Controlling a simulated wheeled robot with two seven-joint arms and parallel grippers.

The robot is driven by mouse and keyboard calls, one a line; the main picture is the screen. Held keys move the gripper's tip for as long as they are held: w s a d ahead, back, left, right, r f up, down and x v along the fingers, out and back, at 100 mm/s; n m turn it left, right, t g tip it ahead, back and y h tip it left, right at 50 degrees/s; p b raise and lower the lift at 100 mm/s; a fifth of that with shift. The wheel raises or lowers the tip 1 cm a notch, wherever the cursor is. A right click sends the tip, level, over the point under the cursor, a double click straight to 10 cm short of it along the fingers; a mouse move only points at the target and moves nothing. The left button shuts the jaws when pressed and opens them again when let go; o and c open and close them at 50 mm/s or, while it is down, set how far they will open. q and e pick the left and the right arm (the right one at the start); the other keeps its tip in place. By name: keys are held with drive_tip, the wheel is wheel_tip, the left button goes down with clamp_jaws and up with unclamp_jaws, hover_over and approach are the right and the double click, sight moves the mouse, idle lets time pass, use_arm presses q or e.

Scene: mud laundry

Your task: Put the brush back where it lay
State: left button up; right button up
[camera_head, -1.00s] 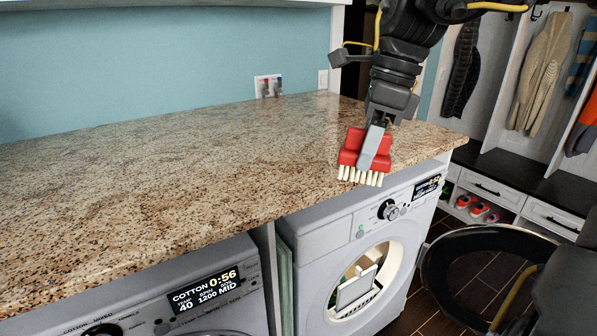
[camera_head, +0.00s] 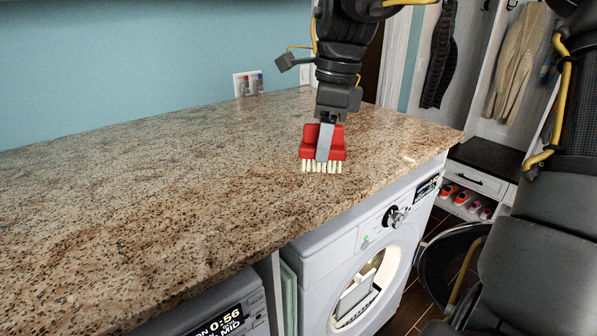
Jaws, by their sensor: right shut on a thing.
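The brush (camera_head: 310,150) has a red body and a row of cream bristles that point down. My right gripper (camera_head: 324,150) comes down from the top of the head view and is shut on the brush, with a grey finger across the red body. The brush is upright over the right part of the speckled brown stone counter (camera_head: 180,190), behind its front edge. I cannot tell whether the bristles touch the counter. My left gripper is not in view.
The counter is bare to the left of the brush. A wall socket plate (camera_head: 249,84) is on the blue wall behind. A white front-loading machine (camera_head: 330,255) stands under the counter, its round door (camera_head: 448,262) open. Shoes and hanging clothes are at right.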

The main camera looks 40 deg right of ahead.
drive_tip(key=w+d+f+p, duration=0.1)
drive_tip(key=w+f, duration=0.1)
drive_tip(key=w, duration=0.1)
drive_tip(key=w+d+f+p, duration=0.1)
drive_tip(key=w+f, duration=0.2)
drive_tip(key=w, duration=0.1)
drive_tip(key=w+d+f+p, duration=0.1)
drive_tip(key=w+f, duration=0.2)
drive_tip(key=shift+w+d+f, duration=0.2)
drive_tip(key=shift+w+d, duration=0.05)
drive_tip(key=shift+w+f, duration=0.15)
drive_tip(key=shift+f, duration=0.05)
wheel_tip(320, 180, down, 2)
drive_tip(key=shift+f+p, duration=0.15)
drive_tip(key=shift+p, duration=0.3)
drive_tip(key=shift+d+f, duration=0.15)
drive_tip(key=shift+f, duration=0.3)
